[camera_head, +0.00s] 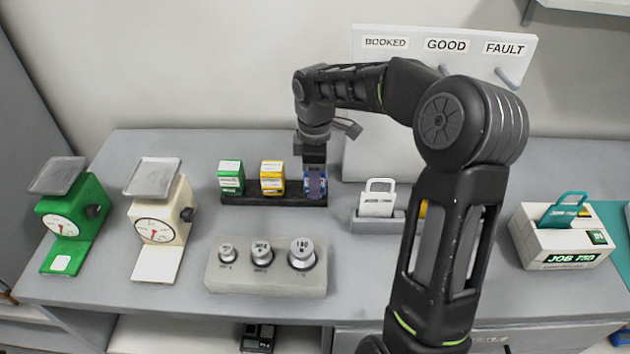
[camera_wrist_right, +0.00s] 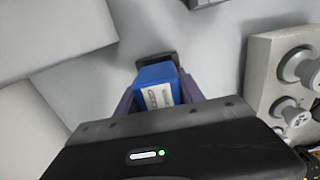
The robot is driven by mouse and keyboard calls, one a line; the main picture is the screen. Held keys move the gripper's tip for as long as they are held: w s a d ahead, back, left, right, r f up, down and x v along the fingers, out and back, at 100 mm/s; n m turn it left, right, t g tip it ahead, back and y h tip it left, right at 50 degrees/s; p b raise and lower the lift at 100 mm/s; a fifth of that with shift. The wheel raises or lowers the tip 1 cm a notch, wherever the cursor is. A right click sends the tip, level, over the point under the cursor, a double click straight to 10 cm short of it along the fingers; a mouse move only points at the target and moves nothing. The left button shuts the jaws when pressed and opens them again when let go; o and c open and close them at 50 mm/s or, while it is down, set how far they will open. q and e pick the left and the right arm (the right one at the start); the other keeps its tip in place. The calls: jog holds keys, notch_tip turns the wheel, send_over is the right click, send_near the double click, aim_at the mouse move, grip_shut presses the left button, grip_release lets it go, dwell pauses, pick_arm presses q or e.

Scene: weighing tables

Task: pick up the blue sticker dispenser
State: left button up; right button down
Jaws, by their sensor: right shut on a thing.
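The blue sticker dispenser (camera_head: 315,184) is at the right end of a dark rack (camera_head: 260,199) on the table, mostly covered by my right gripper (camera_head: 314,178) in the head view. In the right wrist view the blue dispenser (camera_wrist_right: 157,88), with a white label, sits between the two purple fingers of my right gripper (camera_wrist_right: 157,97), which is shut on it. Whether its base still touches the rack is hard to tell. A green dispenser (camera_head: 231,177) and a yellow dispenser (camera_head: 272,178) stand in the rack to its left. My left gripper is not in view.
A block with several weights (camera_head: 265,270) lies in front of the rack. A green scale (camera_head: 72,220) and a cream scale (camera_head: 160,215) stand at left. A tag holder (camera_head: 372,226) and a job box (camera_head: 560,240) are at right. A labelled board (camera_head: 440,50) rises behind.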

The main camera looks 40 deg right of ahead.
notch_tip(320, 180, up, 10)
jog(key=shift+f+b, duration=0.15)
jog(key=shift+b, duration=0.3)
